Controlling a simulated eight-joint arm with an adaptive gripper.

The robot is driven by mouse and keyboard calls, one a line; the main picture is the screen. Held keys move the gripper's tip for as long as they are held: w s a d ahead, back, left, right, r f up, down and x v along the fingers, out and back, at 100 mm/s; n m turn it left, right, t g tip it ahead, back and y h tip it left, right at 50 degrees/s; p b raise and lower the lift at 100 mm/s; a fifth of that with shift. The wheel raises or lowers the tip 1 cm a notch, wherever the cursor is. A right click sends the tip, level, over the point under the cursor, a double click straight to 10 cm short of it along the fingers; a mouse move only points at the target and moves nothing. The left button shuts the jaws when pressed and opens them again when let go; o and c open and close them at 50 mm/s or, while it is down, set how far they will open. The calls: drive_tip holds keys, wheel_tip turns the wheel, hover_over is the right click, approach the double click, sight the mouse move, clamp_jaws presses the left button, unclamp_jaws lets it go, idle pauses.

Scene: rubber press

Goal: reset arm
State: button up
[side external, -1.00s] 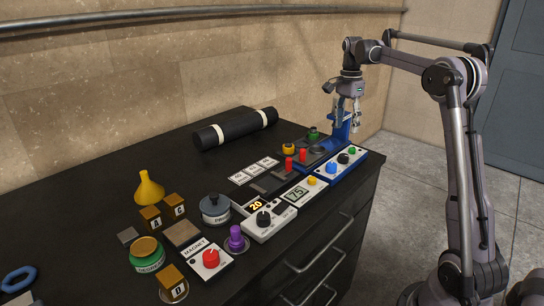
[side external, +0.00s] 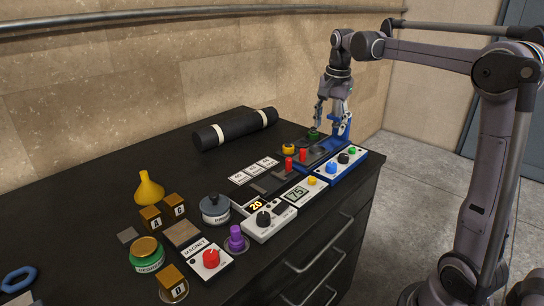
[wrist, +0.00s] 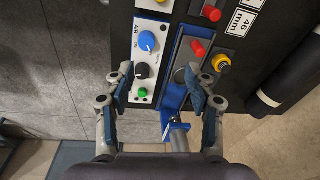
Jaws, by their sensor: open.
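My gripper (side external: 331,117) is open and empty above the far right end of the black bench, over the blue press (side external: 341,127). In the wrist view its two fingers (wrist: 164,95) are spread apart, with the blue press frame (wrist: 173,97) between and below them. The white control panel (side external: 338,162) has blue, black and green knobs. The panel also shows in the wrist view, at upper left of the fingers. Nothing is held. The fingers partly cover the press in the side view.
A black roll (side external: 235,129) lies at the back of the bench.

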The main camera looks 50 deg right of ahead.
drive_tip(key=s+a+f+n+t, duration=0.3)
drive_tip(key=s+a+n, duration=0.3)
drive_tip(key=a, duration=0.5)
drive_tip(key=s+a+f+n+t, duration=0.3)
drive_tip(key=s+a+f+n, duration=0.3)
drive_tip(key=a+n, duration=0.4)
drive_tip(key=shift+s+a+y, duration=0.25)
drive_tip(key=shift+a+y, duration=0.15)
drive_tip(key=shift+a, duration=0.35)
